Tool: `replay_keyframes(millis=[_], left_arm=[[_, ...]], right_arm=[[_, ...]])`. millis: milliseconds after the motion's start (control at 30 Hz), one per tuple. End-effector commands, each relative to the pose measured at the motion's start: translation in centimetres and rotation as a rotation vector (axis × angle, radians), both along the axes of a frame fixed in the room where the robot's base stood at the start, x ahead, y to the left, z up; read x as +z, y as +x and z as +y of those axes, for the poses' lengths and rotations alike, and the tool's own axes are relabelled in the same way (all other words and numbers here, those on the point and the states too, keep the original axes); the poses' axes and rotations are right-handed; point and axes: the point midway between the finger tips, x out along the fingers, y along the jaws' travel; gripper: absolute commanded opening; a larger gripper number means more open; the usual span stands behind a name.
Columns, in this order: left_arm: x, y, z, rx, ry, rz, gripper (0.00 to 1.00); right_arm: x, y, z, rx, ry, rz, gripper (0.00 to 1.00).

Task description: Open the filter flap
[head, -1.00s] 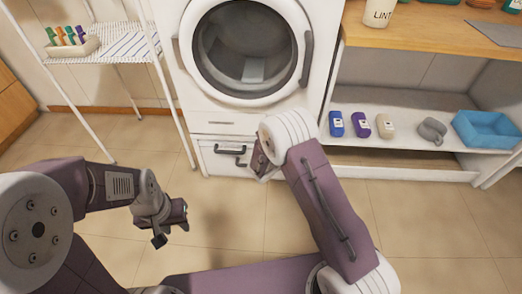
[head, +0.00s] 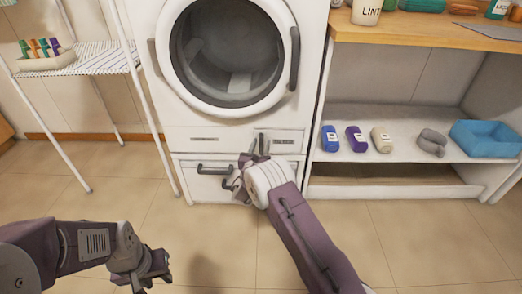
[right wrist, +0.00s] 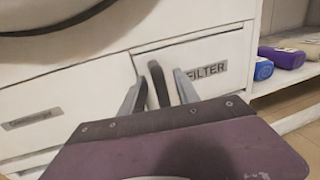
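The filter flap (head: 288,142) is a white panel low on the front of the white machine, flush with it and apparently closed. It also shows in the right wrist view (right wrist: 225,52), with a "FILTER" label and a dark upright handle (right wrist: 158,84) near its left edge. My right gripper (right wrist: 158,92) is open, one finger on each side of this handle, with gaps showing on both sides. In the head view my right gripper (head: 256,160) is in front of the flap. My left gripper (head: 156,272) looks open and empty, low over the floor at left.
Above is the machine's round door (head: 228,50). A lower panel has a dark handle (head: 213,170). A white rack (head: 105,62) stands left. A shelf (head: 400,148) at right holds bottles, a grey item and a blue bin (head: 487,138). The floor in front is clear.

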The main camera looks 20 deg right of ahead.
Motion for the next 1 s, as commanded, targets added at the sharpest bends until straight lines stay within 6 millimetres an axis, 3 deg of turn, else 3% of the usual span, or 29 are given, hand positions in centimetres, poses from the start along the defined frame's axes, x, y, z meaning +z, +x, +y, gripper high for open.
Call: replay_keyframes(millis=[300,433,1000], left_arm=[[-0.20,0.00,0.01,0.000,0.000,0.000,0.36],[-0.20,0.00,0.01,0.000,0.000,0.000,0.36],[-0.21,0.00,0.00,0.000,0.000,0.000,0.36]], right_arm=[[0.09,0.44,-0.20,0.001,0.000,0.001,0.35],[0.08,0.41,-0.22,0.000,0.000,0.001,0.00],[0.00,0.34,-0.38,-0.005,0.003,0.001,0.00]])
